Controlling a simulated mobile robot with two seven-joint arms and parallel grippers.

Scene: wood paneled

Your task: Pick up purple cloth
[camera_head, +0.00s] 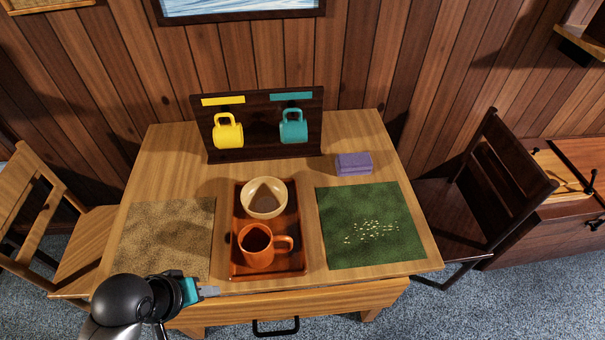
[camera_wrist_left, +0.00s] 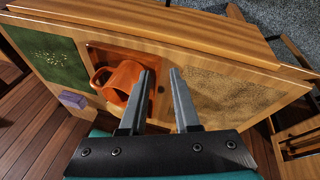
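The purple cloth (camera_head: 353,164) is a small folded block on the table's back right, just behind the green mat. It also shows small at the left in the left wrist view (camera_wrist_left: 73,100). My left gripper (camera_head: 208,291) is at the table's front left edge, far from the cloth. In the left wrist view its two fingers (camera_wrist_left: 163,75) stand apart with nothing between them. My right gripper is not in view.
A red-brown tray (camera_head: 238,265) holds a cream bowl (camera_head: 264,190) and an orange mug (camera_head: 257,247). A green mat (camera_head: 345,255) with pale grains lies right, a tan mat (camera_head: 165,235) left. Chairs flank the table.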

